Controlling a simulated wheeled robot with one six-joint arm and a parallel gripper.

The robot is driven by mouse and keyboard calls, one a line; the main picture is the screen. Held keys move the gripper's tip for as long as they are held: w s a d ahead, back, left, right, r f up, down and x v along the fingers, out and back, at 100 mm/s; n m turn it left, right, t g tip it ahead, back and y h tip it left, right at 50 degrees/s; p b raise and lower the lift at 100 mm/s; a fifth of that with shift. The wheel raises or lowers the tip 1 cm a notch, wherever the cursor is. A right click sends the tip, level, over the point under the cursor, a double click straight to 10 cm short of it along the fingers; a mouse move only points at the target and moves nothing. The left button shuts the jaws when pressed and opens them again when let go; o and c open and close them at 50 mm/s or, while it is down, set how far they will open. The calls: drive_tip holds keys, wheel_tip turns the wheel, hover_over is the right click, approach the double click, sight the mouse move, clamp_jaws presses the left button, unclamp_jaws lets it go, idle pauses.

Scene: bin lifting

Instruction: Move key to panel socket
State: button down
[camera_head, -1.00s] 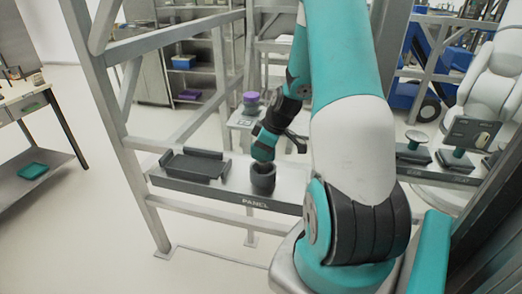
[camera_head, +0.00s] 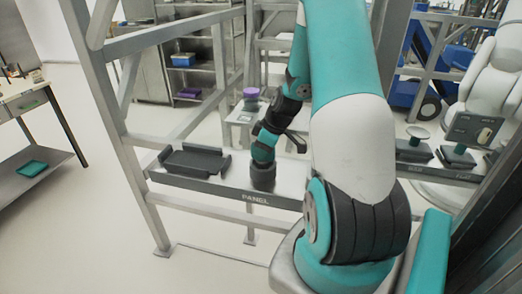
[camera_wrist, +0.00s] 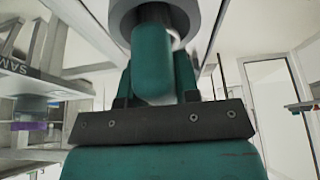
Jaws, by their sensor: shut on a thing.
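The panel socket (camera_head: 263,179) is a dark grey round cup standing on the shelf labelled PANEL (camera_head: 222,190). My gripper (camera_head: 263,156) is teal, points down and is right at the top of the socket, hiding its opening. In the wrist view, the socket (camera_wrist: 118,14) shows as a grey ring at the top. My gripper (camera_wrist: 156,50) reaches into or against that ring and is shut on the key. The key is mostly hidden by the fingers; a dark part inside the ring may be it. I cannot tell how deep it sits.
A dark tray (camera_head: 195,161) lies on the shelf left of the socket. A grey frame post (camera_head: 120,130) stands at the left. A purple-lidded container (camera_head: 251,94) sits on a stand behind. More dark fixtures (camera_head: 414,150) stand on the shelf at the right.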

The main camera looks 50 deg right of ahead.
drive_tip(key=shift+c, duration=1)
unclamp_jaws()
drive_tip(key=shift+r, duration=0.1)
drive_tip(key=shift+r+p, duration=3.35)
drive_tip(key=shift+r, duration=1.15)
